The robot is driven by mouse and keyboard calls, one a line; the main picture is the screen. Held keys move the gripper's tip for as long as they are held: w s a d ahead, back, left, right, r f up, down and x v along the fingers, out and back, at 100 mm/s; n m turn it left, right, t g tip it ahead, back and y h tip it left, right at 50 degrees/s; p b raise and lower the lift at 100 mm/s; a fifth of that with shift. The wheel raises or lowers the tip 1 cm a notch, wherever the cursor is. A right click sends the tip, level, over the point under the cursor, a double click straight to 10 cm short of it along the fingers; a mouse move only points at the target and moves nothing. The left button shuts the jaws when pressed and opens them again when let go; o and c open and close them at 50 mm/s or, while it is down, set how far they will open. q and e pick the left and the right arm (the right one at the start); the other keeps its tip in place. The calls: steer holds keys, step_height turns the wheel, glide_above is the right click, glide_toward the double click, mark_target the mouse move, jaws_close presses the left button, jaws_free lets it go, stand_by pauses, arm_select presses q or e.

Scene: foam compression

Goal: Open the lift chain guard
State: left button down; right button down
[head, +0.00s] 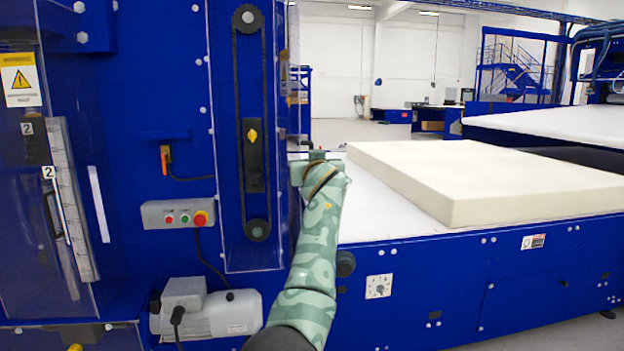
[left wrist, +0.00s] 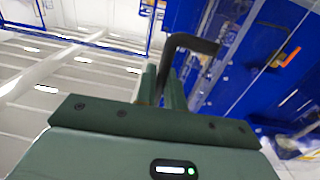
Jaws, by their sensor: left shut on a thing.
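The lift chain guard (head: 232,200) is a tall clear panel in front of the blue column in the head view. Behind it are a black chain loop, two sprockets and a dark block with a yellow mark. The guard looks closed over the chain. My left gripper (head: 318,165) is at the guard's right side, at about mid-height. In the left wrist view, its green fingers (left wrist: 165,88) are shut on a black bent handle (left wrist: 192,43). The handle is hidden behind my gripper and arm in the head view. My right gripper is not in view.
A cream foam block (head: 490,180) lies on the white machine bed (head: 385,215) to the right. A control box with buttons (head: 178,214) and a grey motor (head: 212,312) are left of my arm. Another clear panel (head: 50,190) with a ruler stands at far left.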

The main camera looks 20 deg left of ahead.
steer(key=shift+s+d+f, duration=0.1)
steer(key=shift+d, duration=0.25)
arm_select(q)
steer(key=c, duration=1.9)
jaws_free()
steer(key=shift+a, duration=0.1)
